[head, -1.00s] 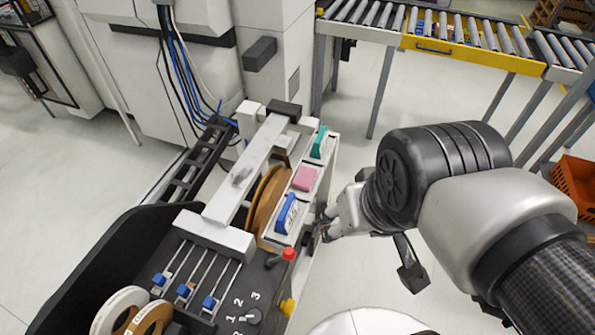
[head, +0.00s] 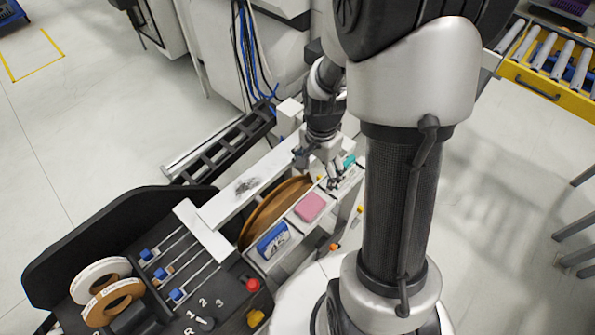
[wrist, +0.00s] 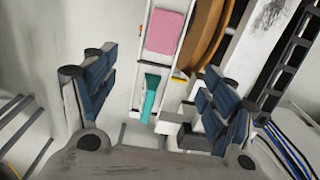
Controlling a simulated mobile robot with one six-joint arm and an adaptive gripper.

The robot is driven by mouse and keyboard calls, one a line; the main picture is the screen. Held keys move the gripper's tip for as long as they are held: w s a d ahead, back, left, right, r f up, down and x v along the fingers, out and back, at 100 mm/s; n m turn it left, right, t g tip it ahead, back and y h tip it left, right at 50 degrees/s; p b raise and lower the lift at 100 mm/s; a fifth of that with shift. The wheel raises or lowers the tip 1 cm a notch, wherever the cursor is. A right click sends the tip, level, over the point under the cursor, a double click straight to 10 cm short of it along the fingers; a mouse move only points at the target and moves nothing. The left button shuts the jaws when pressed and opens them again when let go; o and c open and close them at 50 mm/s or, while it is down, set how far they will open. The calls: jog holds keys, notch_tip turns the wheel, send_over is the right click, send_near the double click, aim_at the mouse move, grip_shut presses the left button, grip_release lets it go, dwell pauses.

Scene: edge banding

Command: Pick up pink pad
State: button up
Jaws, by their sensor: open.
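The pink pad (head: 310,207) lies flat in the middle compartment of a narrow white tray on the machine's side. It also shows at the top of the wrist view (wrist: 164,32), beyond the fingertips. My gripper (head: 327,177) is above the far end of the tray, by the teal-handled tool, apart from the pad. In the wrist view its two blue-padded fingers (wrist: 156,100) are spread wide with nothing held between them. The teal tool (wrist: 150,98) is seen between the fingers.
A blue brush-like item (head: 272,241) sits in the near compartment. A brown banding roll (head: 277,211) and a white beam (head: 250,182) run along the tray's left. A red knob (head: 253,285) stands near the front. A roller conveyor (head: 553,70) is at the far right.

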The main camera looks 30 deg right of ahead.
jog(key=b, duration=0.3)
send_over(310, 204)
jog(key=f, duration=1.1)
jog(key=shift+s+d+f, duration=0.15)
jog(key=shift+s+d, duration=0.15)
jog(key=shift+s, duration=0.05)
jog(key=f, duration=0.2)
jog(key=f+b, duration=0.1)
jog(key=f, duration=0.2)
jog(key=shift+w+a+f, duration=0.25)
jog(key=shift+a+f, duration=0.05)
jog(key=shift+c, duration=0.4)
jog(key=c, duration=0.9)
jog(key=shift+r, duration=0.1)
notch_tip(310, 204, up, 20)
jog(key=p, duration=0.4)
jog(key=shift+p, duration=0.3)
